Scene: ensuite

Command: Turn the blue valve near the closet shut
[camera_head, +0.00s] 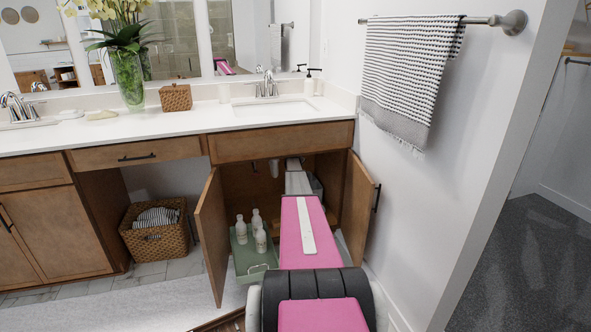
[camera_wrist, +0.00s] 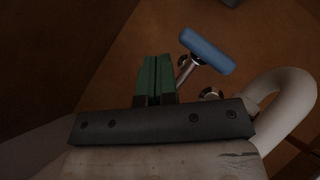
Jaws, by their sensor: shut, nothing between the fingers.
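The blue valve handle (camera_wrist: 208,52) shows in the wrist view, upper right of centre, on a short metal stem. It is a blue bar lying diagonally, from upper left to lower right. My gripper (camera_wrist: 154,78) has green fingertips pressed together with nothing between them. It is to the left of the blue handle, and a gap shows between them in the picture. In the head view my pink arm reaches into the open cabinet under the right sink. My gripper and the valve are hidden there.
A white curved pipe (camera_wrist: 290,95) is right of the valve. The cabinet's left door (camera_head: 212,235) and right door (camera_head: 358,208) stand open around my arm. A green tray (camera_head: 243,262) with several white bottles (camera_head: 260,236) sits inside at left. A striped towel (camera_head: 412,75) hangs at right.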

